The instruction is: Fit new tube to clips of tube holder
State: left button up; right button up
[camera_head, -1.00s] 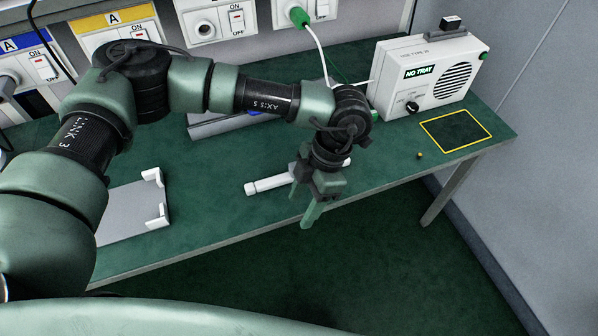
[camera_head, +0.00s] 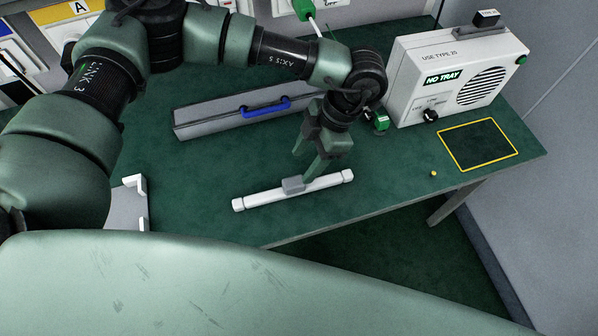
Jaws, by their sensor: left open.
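A white tube (camera_head: 255,201) with a small grey block (camera_head: 293,185) around its middle lies on the green table near its front edge. My left gripper (camera_head: 308,164) comes down just behind the tube's middle, with its green fingers apart and nothing seen between them. One fingertip is close to the block; I cannot tell whether it touches. A grey plate with white corner clips (camera_head: 128,206), which looks like the tube holder, is at the left, partly hidden by my arm and body. No tube shows in its visible clips. My right gripper is not in view.
A long grey case (camera_head: 215,118) with a blue handle lies behind the gripper. A small yellow ball (camera_head: 433,173) lies near the front edge.

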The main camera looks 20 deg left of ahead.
aim_at(295, 182)
pick_arm(q)
jog(key=s+f+p, duration=0.1)
jog(key=s+a+f, duration=0.1)
jog(key=s+f, duration=0.1)
jog(key=shift+f+p, duration=0.2)
jog(key=shift+p, duration=0.15)
jog(key=shift+w+x, duration=0.25)
jog(key=shift+x, duration=0.9)
jog(key=shift+f, duration=0.3)
grip_shut()
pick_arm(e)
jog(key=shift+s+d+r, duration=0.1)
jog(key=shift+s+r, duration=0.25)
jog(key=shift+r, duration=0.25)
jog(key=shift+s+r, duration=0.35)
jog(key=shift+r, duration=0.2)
